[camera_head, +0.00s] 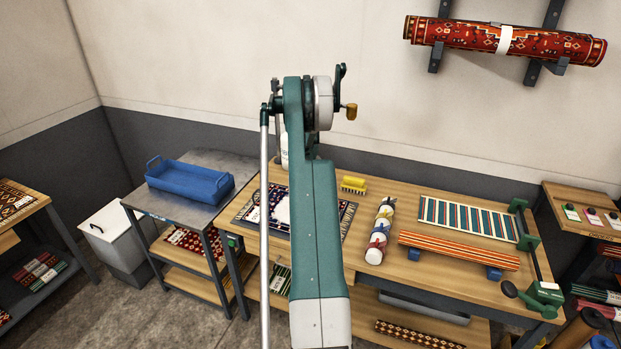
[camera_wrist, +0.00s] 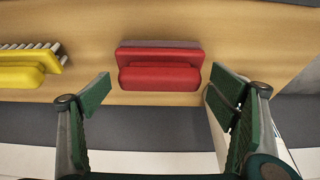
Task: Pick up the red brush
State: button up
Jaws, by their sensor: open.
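The red brush (camera_wrist: 160,68) lies on the wooden bench top in the wrist view, with its red handle block facing me and a darker strip behind it. In the head view the red brush does not show; my arm covers part of the bench. My gripper (camera_wrist: 160,84) is open, with one green-padded finger on each side of the brush's width in the picture. My gripper cannot be made out in the head view.
A yellow brush (camera_head: 353,184) lies close by; it also shows left of the red brush in the wrist view (camera_wrist: 28,70). A blue tray (camera_head: 189,184) stands on the left table.

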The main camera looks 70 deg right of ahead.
jog(key=shift+c, duration=0.2)
jog(key=c, duration=1)
jog(key=shift+r, duration=5)
jog(key=o, duration=0.4)
jog(key=shift+c, duration=1.3)
jog(key=shift+a, duration=0.1)
